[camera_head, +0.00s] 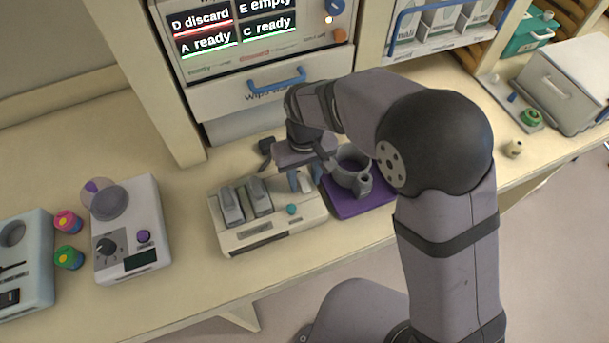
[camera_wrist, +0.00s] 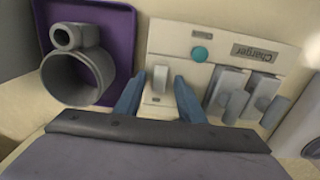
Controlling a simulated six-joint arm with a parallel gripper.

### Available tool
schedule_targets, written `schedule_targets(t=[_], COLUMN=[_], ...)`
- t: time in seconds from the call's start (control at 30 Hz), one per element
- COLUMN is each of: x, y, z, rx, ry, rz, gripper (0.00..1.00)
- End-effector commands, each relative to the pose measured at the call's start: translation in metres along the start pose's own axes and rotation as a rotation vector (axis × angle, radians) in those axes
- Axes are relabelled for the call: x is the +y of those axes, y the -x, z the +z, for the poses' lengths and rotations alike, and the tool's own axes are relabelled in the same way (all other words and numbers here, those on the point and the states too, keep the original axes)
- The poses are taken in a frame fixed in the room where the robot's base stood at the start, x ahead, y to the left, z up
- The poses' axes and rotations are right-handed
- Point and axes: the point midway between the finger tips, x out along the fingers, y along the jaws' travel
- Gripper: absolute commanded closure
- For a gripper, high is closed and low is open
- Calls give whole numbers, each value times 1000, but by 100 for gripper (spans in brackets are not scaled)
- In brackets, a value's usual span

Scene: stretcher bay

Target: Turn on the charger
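The charger (camera_head: 302,223) is a cream box on the bench; its label shows in the wrist view (camera_wrist: 225,50). It has a teal round button (camera_wrist: 200,54) and several grey battery-like blocks (camera_wrist: 228,92) in its slots. A small white switch-like piece (camera_wrist: 160,80) sits at the end nearest the purple tray. My gripper (camera_wrist: 157,86) is open, with its blue fingers on either side of this white piece and gaps visible. Whether they touch the charger I cannot tell. In the head view my gripper (camera_head: 305,181) is over the charger's far right part, and my arm hides the white piece.
A purple tray (camera_head: 342,206) with a grey ring-shaped holder (camera_head: 350,172) stands close beside the charger. A device with a dial (camera_head: 128,235) stands to the left, with two colourful jars (camera_head: 68,240) beyond it. A cabinet with a blue-handled drawer (camera_head: 300,86) rises behind.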

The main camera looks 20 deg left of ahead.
Motion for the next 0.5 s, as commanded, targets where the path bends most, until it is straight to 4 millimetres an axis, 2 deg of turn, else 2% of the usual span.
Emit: schedule_targets(t=[0.13, 0.27, 0.3, 0.5], x=[0, 0, 0, 0], y=[0, 0, 0, 2], z=[0, 0, 0, 0], rx=[0, 0, 0, -13], ry=[0, 0, 0, 0], rz=[0, 0, 0, 0], gripper=[66, 98, 100, 100])
